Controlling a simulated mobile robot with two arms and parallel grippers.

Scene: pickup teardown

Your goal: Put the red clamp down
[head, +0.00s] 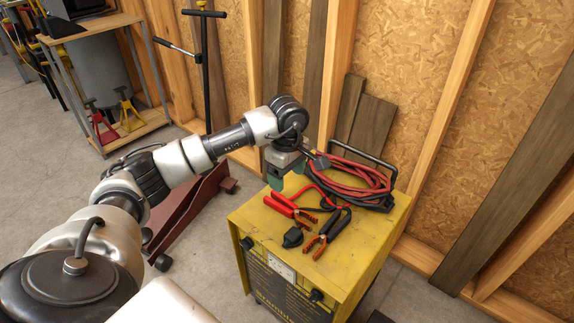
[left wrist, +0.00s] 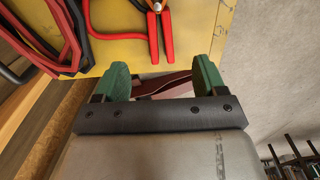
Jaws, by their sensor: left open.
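The red clamp (head: 291,207) lies on the yellow top of the charger cabinet (head: 360,240), near its left edge. Its red handles (left wrist: 154,25) show at the top of the left wrist view, beyond the fingertips. My left gripper (head: 284,176) is above the cabinet's left back edge, just behind the red clamp and apart from it. Its two green fingers (left wrist: 162,78) are open with nothing held between them. The black clamp (head: 328,231) lies to the right of the red one on the same top. My right gripper is not in view.
Coiled red and black cables (head: 358,182) lie at the back of the cabinet top under a black handle. A dark red floor jack (head: 190,210) stands left of the cabinet. A stud wall with leaning boards (head: 370,125) is close behind. The cabinet's front right top is bare.

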